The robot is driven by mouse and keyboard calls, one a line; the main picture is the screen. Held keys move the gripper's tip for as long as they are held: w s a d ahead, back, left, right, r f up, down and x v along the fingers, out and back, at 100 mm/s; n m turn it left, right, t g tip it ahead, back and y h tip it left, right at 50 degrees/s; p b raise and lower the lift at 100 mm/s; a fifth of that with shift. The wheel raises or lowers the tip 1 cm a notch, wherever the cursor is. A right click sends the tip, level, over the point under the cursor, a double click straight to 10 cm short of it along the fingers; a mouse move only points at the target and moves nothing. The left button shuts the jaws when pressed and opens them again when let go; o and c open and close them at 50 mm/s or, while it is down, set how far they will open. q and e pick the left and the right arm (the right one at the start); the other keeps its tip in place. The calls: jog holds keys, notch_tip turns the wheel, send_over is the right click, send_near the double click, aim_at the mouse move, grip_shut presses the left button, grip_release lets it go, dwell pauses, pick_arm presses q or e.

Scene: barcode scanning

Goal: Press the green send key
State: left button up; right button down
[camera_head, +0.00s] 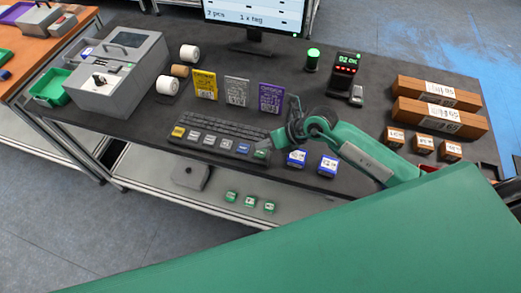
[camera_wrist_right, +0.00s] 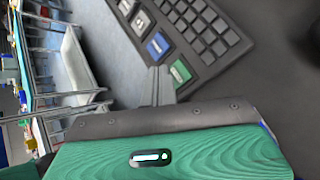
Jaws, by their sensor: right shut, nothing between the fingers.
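The green key (camera_head: 261,154) sits at the right end of the front row of large keys on the dark keyboard (camera_head: 215,127). In the right wrist view the green key (camera_wrist_right: 180,71) shows beside the fingertips, with a blue key (camera_wrist_right: 158,46) beyond it. My right gripper (camera_head: 270,143) is shut and empty, reaching in from the right over the keyboard's right front corner. Its fingers show in the wrist view (camera_wrist_right: 163,86), close to the green key. I cannot tell whether they touch it. My left gripper is not in view.
Two blue-and-white boxes (camera_head: 312,163) stand right of the keyboard. Yellow, grey and purple cards (camera_head: 237,91) stand behind it. Long brown boxes (camera_head: 440,105) and small ones lie at right. A monitor (camera_head: 255,18) and green lamp (camera_head: 312,59) stand at the back.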

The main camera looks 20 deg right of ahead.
aim_at(264, 153)
notch_tip(264, 153, up, 4)
jog(key=p, duration=0.2)
jog(key=shift+r+p, duration=0.2)
jog(key=shift+p, duration=0.2)
jog(key=shift+f, duration=0.1)
dwell(0.3)
